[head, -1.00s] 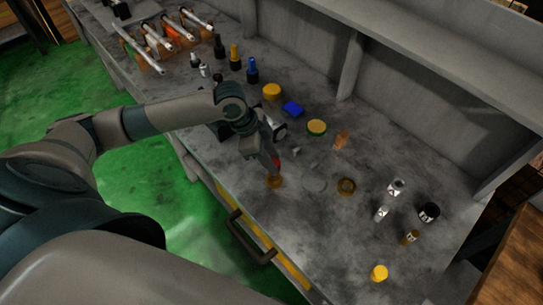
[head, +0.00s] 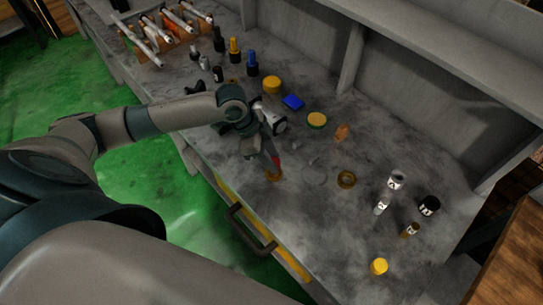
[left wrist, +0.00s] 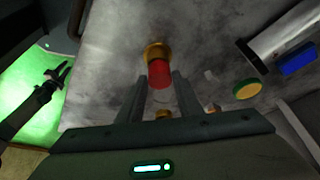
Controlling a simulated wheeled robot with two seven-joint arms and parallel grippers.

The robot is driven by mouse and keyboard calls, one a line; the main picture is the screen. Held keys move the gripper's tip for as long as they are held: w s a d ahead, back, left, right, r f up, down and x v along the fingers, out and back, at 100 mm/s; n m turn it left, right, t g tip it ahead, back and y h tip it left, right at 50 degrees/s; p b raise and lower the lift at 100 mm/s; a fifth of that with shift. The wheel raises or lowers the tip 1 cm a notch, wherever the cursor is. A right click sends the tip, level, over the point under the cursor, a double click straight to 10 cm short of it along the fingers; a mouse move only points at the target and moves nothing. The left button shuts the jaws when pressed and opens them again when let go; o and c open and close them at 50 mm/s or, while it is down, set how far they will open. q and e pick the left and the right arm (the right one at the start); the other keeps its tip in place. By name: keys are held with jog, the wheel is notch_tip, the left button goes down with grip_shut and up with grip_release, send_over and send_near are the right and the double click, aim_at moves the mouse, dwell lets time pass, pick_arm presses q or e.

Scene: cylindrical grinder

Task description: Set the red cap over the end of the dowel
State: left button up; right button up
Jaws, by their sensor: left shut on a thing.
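My left gripper (head: 274,158) is over the bench near its front edge, pointing down. It is shut on the red cap (left wrist: 159,74), which sits between its fingertips. The red cap also shows as a small red patch in the head view (head: 277,161). Just beyond the cap is a round amber-brown piece (left wrist: 157,50), also seen below the gripper in the head view (head: 273,177); it seems to be the dowel or its holder. I cannot tell whether cap and piece touch. A dark gripper (left wrist: 64,72), apparently my right, shows over the green floor; its jaws are unclear.
A brown ring (head: 346,179) and a faint clear disc (head: 315,175) lie right of the gripper. Several small bottles are at right. A drawer handle (head: 250,232) juts from the front.

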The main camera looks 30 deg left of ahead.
dwell(0.4)
pick_arm(q)
jog(key=o, duration=1.1)
jog(key=shift+v, duration=0.85)
jog(key=b+v, duration=0.3)
jog(key=v, duration=1.2)
jog(key=shift+r+b, duration=0.3)
jog(key=shift+r, duration=0.05)
jog(key=shift+s, duration=0.1)
